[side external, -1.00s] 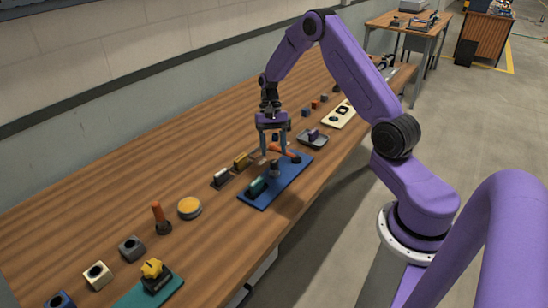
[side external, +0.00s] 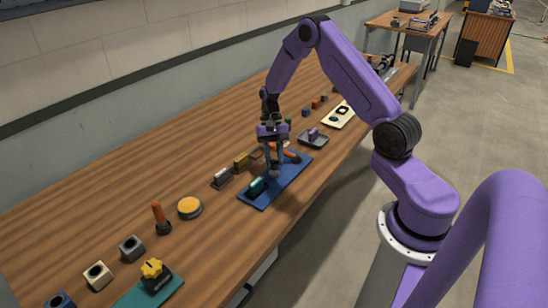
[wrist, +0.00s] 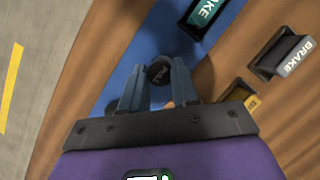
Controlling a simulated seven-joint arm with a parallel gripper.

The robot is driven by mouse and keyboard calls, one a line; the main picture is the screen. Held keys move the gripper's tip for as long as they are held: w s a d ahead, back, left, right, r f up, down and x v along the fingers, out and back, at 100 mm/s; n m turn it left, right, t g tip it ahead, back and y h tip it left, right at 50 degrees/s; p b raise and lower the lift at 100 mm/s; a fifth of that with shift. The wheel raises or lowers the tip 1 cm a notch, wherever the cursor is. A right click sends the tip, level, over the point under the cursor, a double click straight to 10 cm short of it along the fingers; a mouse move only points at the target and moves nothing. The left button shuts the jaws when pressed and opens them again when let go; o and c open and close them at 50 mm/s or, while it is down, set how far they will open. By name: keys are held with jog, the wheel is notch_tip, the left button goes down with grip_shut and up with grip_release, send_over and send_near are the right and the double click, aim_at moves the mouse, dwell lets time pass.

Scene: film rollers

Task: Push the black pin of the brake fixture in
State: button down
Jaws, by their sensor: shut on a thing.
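The brake fixture is a blue board (side external: 262,200) on the wooden bench, with a teal block (side external: 257,186) at its near end and an orange part (side external: 291,156) at its far end. In the wrist view the teal block (wrist: 204,14) shows white letters. The black pin (wrist: 158,71) has a round dark head with small, hard-to-read lettering. My gripper (wrist: 158,67) has its two fingers on either side of the head and is shut on it. In the side view my gripper (side external: 274,170) is low over the board and hides most of the pin.
A grey block marked BRAKE (wrist: 294,56) and a yellow block (wrist: 240,95) stand beside the board. A dark tray (side external: 313,140) lies beyond it. A yellow-topped disc (side external: 190,207) and an orange-handled peg (side external: 160,219) stand nearer. The bench edge runs close to the board's right side.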

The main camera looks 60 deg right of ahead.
jog(key=shift+f, duration=0.85)
jog(key=c, duration=0.8)
grip_release()
jog(key=shift+c, duration=0.2)
jog(key=v, duration=1.7)
jog(key=shift+r, duration=0.25)
